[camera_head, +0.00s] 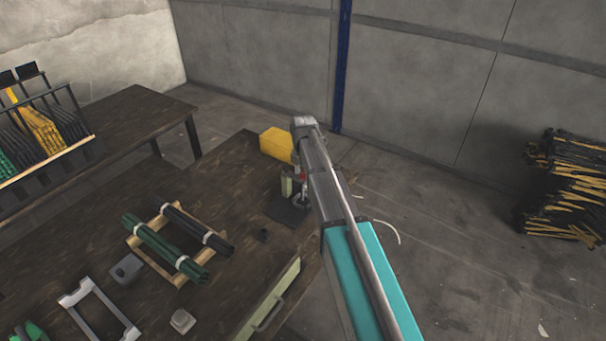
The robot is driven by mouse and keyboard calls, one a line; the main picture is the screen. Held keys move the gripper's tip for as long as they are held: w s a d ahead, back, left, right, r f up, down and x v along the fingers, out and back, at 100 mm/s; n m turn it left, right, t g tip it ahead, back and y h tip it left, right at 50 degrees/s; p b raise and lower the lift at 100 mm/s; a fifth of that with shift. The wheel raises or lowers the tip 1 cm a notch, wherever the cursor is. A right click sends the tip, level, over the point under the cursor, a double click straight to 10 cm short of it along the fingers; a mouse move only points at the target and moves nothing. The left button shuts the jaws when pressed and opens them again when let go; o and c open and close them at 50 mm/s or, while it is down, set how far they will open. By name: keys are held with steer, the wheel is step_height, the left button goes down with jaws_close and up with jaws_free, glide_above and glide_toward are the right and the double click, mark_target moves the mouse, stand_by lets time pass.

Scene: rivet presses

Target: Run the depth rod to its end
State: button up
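A small press (287,187) with a pale green upright stands on a dark base plate (284,210) near the table's far right corner. My arm covers the right side of the press. I cannot make out the depth rod or how far in it is. My arm reaches from the lower right up to a grey joint above the press. My gripper's fingers do not show; they are hidden behind the arm.
A yellow box (276,145) stands behind the press. A wooden rack (184,243) holds green and dark bundles. A grey block (127,270), a grey frame (76,295) and a small pale block (182,320) lie nearer. A green drawer (272,306) is at the table's right edge.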

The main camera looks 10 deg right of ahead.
mark_target(303, 174)
jaws_close()
step_height(303, 174, up, 3)
steer(key=p, duration=0.3)
steer(key=shift+w, duration=0.1)
stand_by(0.4)
steer(key=shift+o, duration=0.9)
jaws_free()
steer(key=shift+r, duration=0.15)
steer(key=shift+f, duration=0.2)
